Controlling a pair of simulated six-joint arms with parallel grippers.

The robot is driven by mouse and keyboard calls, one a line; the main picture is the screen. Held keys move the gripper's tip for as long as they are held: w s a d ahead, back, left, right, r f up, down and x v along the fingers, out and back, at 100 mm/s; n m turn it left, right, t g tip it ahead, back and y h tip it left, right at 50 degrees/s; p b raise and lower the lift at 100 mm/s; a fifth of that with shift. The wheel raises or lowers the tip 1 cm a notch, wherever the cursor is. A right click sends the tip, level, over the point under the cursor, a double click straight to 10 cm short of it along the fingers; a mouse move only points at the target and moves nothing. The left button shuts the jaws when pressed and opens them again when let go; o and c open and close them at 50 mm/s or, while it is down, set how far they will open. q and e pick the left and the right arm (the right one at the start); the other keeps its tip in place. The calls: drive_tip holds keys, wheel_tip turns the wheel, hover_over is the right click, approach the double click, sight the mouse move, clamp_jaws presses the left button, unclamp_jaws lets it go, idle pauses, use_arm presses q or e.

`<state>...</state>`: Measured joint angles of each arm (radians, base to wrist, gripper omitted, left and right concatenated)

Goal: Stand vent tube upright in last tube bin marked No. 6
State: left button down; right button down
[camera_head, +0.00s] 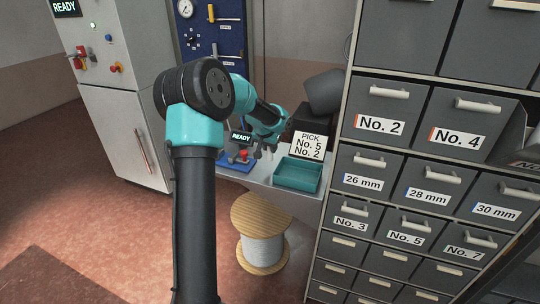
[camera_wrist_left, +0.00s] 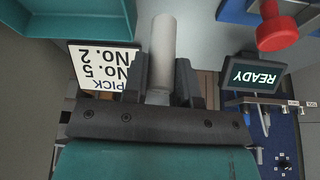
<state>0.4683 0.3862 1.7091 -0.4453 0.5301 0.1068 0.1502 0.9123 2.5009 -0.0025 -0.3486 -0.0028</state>
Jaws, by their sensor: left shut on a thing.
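My left gripper (camera_head: 263,150) is over the bench, left of the teal tray, and is small and partly hidden by its own arm in the head view. In the left wrist view my left gripper (camera_wrist_left: 162,82) is shut on a pale grey tube (camera_wrist_left: 162,45), which sticks out beyond the fingers. The tube cannot be made out clearly in the head view. The dark grey cabinet of bins (camera_head: 341,160) stands at the right, with labels No. 2, No. 4, No. 3, No. 5 and No. 7. No label No. 6 is readable. My right gripper is not in view.
A teal tray (camera_head: 299,186) sits on the bench by a sign (camera_head: 308,145) reading PICK No. 5 No. 2. A red button (camera_wrist_left: 277,32) and a READY display (camera_wrist_left: 254,76) are close to the gripper. A wooden spool (camera_head: 262,213) stands on the floor before the bench.

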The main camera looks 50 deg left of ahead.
use_arm(q)
wheel_tip(320, 180, up, 5)
drive_tip(key=shift+r, duration=0.1)
idle(0.6)
